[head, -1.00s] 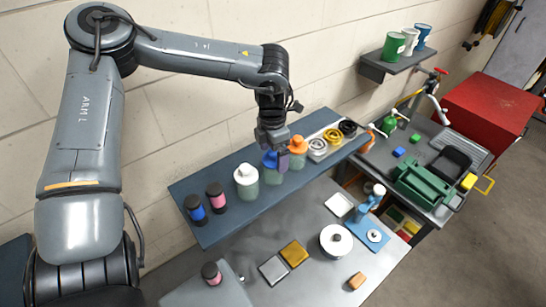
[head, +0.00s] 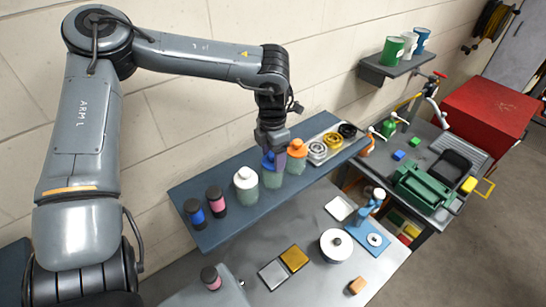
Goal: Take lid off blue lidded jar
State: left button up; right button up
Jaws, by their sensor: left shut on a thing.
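The blue lidded jar (head: 272,179) stands on the dark blue shelf, with a translucent greenish body. Its blue lid (head: 267,161) shows partly behind my gripper fingers. My left gripper (head: 274,157) points down at the jar's top and is shut on the blue lid. The lid looks to be at the jar's mouth; I cannot tell whether there is a gap. My right gripper is not in view.
A white-lidded jar (head: 246,184) stands close on the left and an orange-lidded jar (head: 296,156) close on the right. Two dark motors with blue (head: 195,213) and pink (head: 216,201) bands stand farther left on the shelf (head: 235,219). The wall is close behind.

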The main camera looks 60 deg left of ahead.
pick_arm(q)
notch_tip(320, 180, up, 27)
jog(key=p, duration=0.4)
